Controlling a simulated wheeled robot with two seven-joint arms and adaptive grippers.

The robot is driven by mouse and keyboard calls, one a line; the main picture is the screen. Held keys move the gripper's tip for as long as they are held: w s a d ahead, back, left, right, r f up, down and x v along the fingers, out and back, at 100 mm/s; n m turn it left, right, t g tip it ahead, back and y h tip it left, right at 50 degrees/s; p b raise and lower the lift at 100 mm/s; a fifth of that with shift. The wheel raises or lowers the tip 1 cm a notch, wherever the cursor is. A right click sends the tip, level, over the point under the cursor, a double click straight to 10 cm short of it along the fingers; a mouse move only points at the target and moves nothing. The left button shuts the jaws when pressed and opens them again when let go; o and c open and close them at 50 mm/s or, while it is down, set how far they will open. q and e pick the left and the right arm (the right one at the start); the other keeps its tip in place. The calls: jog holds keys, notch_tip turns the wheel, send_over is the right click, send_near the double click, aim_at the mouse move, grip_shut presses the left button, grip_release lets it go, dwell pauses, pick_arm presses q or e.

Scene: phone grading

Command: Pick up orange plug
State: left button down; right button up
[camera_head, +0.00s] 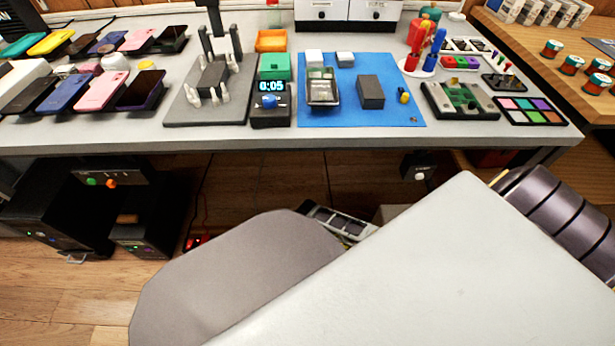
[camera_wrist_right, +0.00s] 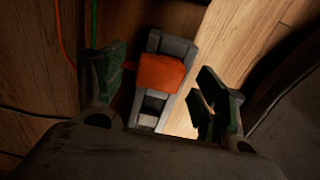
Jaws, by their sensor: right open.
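The orange plug (camera_wrist_right: 160,73) sits on a grey socket strip (camera_wrist_right: 147,121) on the wooden floor in the right wrist view. My right gripper (camera_wrist_right: 153,82) is open, with one dark green finger left of the plug and the other to its right. Gaps show between the plug and both fingers, and nothing is held. In the head view my large pale arm link hides the right gripper and the plug. A grey slotted piece (camera_head: 342,223) shows just behind that arm; I cannot tell if it is the same strip. My left gripper is out of view.
The grey workbench (camera_head: 300,141) with phones and tools spans the view above the floor. Black boxes (camera_head: 150,215) stand under it at left. A small red-lit item (camera_head: 196,242) with a red cable lies on the floor. An orange cable (camera_wrist_right: 64,35) runs left of my gripper.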

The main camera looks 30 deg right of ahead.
dwell(0.5)
jog(key=c, duration=1.2)
